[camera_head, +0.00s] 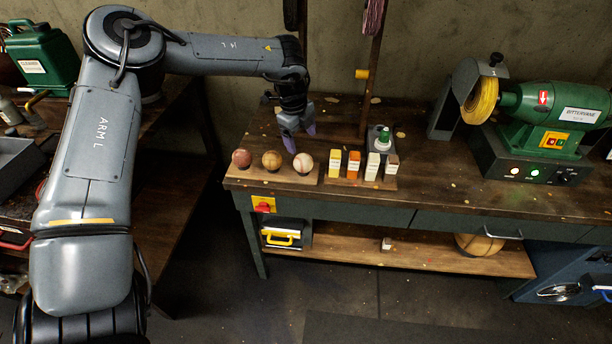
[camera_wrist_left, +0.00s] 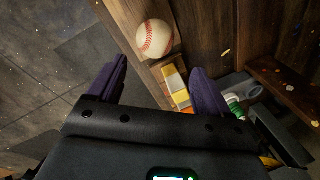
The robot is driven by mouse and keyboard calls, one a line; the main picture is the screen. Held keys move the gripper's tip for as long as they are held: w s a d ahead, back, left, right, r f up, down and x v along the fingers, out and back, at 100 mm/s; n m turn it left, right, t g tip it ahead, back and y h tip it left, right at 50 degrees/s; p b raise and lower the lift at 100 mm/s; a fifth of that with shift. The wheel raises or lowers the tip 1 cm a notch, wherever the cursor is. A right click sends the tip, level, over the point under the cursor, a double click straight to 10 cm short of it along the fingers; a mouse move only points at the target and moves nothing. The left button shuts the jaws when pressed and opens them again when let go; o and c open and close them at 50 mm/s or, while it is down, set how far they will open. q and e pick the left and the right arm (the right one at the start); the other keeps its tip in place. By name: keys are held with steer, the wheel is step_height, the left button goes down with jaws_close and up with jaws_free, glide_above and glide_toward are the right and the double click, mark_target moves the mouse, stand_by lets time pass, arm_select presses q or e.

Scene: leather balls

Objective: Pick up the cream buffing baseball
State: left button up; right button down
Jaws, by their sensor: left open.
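The cream baseball (camera_head: 303,163) with red stitching sits at the right end of a row of three balls on a wooden board at the workbench's left front. It also shows in the left wrist view (camera_wrist_left: 155,38), beyond the fingertips. A red-brown ball (camera_head: 241,158) and a tan ball (camera_head: 271,160) sit to its left. My left gripper (camera_head: 302,139) is open and empty, pointing down just behind and above the baseball, with purple fingers (camera_wrist_left: 157,80). It is apart from the ball. My right gripper does not show.
A green buffing machine (camera_head: 552,115) with a yellow wheel is at the right. A vertical post (camera_head: 370,75) rises behind the boxes. The bench's middle (camera_head: 450,185) is mostly clear.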

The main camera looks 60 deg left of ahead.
mark_target(302, 156)
arm_select(q)
steer(key=shift+f, duration=0.7)
steer(key=shift+w+a+f+b, duration=0.2)
steer(key=shift+f+b, duration=0.25)
steer(key=shift+f, duration=0.9)
steer(key=shift+w+a+f+b, duration=0.15)
steer(key=shift+f+b, duration=0.3)
steer(key=shift+f, duration=0.9)
steer(key=shift+w+f+b, duration=0.2)
steer(key=shift+f+b, duration=0.6)
steer(key=shift+f, duration=1.55)
steer(key=shift+a, duration=0.1)
steer(key=shift+c, duration=0.4)
steer(key=c, duration=0.5)
